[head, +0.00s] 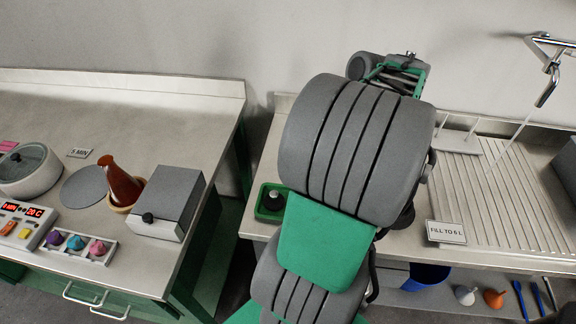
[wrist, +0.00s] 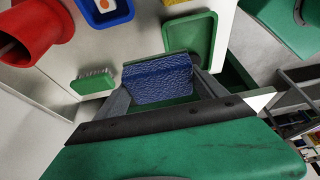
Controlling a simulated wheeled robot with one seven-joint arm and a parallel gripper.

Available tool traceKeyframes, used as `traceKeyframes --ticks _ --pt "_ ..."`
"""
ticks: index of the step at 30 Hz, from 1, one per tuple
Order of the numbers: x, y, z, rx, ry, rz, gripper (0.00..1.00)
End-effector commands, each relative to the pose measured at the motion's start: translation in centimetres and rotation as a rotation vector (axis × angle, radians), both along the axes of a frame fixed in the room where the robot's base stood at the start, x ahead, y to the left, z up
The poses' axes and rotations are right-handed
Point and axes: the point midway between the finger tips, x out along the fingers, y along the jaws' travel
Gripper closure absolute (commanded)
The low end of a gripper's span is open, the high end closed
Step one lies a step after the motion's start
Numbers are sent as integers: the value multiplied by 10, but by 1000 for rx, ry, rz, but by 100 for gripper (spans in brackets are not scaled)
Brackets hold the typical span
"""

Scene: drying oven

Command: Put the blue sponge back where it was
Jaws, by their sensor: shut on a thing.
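The blue sponge (wrist: 160,84), with a rough, pebbled face and a thin green layer along its far edge, is in the middle of the wrist view. My gripper (wrist: 163,90) is shut on it, with a grey finger at each side. Just beyond the sponge, to the upper right, is a shallow green tray (wrist: 190,32) that looks empty. The sponge overlaps the tray's near edge in the picture; I cannot tell the height between them. In the head view my own arm hides the sponge.
In the wrist view a green brush with pale bristles (wrist: 93,83) lies left of the sponge, near a red cup (wrist: 32,32) and a blue tray (wrist: 122,14). The head view shows a ribbed sink drainer (head: 500,190), a tap (head: 548,70), and a grey box (head: 170,203) on the left bench.

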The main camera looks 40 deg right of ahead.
Motion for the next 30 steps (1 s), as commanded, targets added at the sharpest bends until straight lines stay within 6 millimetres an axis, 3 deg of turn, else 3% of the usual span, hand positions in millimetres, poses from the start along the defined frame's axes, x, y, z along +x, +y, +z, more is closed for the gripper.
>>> traceKeyframes --ticks 4,10,16,21,30 --pt "45 1 -20 3 1 7 51" --pt "76 -1 -61 2 2 -1 51" --pt "92 -1 -81 3 2 -1 51" --pt "91 -2 -107 2 2 -3 51" --pt "91 -2 -112 0 0 -3 51"
